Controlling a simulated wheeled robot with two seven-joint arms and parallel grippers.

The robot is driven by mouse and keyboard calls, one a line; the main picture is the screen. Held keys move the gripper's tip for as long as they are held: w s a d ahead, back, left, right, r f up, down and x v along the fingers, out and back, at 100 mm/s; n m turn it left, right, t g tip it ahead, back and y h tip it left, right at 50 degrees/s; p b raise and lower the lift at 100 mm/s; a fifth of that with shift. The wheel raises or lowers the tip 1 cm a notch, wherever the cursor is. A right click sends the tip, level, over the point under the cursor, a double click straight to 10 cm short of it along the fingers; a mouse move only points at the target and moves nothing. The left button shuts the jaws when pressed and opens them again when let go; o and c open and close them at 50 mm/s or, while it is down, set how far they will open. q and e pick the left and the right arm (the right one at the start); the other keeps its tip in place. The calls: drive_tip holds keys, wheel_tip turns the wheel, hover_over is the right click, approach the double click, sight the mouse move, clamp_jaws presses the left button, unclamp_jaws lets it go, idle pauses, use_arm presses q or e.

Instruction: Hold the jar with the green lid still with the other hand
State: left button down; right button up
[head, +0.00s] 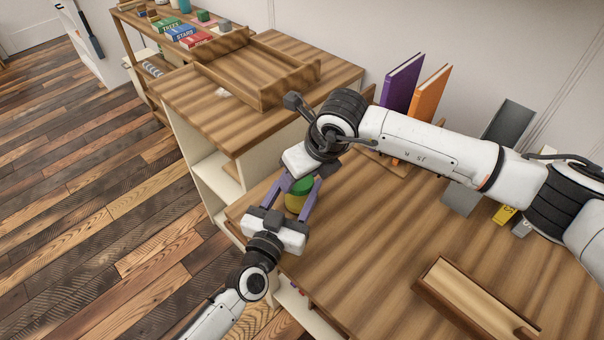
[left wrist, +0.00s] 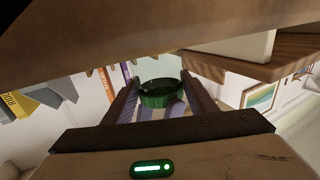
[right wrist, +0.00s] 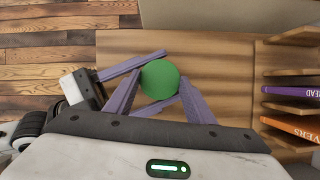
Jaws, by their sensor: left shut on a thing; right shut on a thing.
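The jar with the green lid (head: 294,203) stands near the left edge of the wooden desk. Fingers and arm hide parts of the jar. I cannot tell whether the right fingers touch only the lid.
A wooden tray (head: 215,75) sits on the cabinet behind. Purple (head: 403,82) and orange (head: 428,98) books stand at the back of the desk (head: 375,235). An open wooden box (head: 440,300) lies at the front right. The desk's middle is clear.

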drive_tip(key=o, duration=1)
drive_tip(key=shift+r, duration=2.3)
drive_tip(key=shift+c, duration=0.4)
drive_tip(key=shift+w+r+n+h, duration=0.2)
drive_tip(key=shift+w+n, duration=0.2)
drive_tip(key=shift+n, duration=0.15)
drive_tip(key=shift+w+r+n+h, duration=0.2)
drive_tip(key=shift+w+n, duration=0.15)
drive_tip(key=shift+n, duration=0.2)
drive_tip(key=n, duration=0.1)
drive_tip(key=n+g, duration=0.1)
drive_tip(key=n, duration=0.1)
drive_tip(key=shift+w+r+h, duration=0.35)
drive_tip(key=shift+w+h, duration=0.05)
drive_tip(key=n, duration=0.1)
drive_tip(key=n+g, duration=0.1)
drive_tip(key=shift+s+a+r+n+h, duration=0.2)
drive_tip(key=shift+r+n+h, duration=0.2)
drive_tip(key=n, duration=0.1)
drive_tip(key=s+n+g, duration=0.1)
drive_tip(key=shift+a+r+n+g, duration=0.1)
drive_tip(key=shift+r+n+g, duration=0.2)
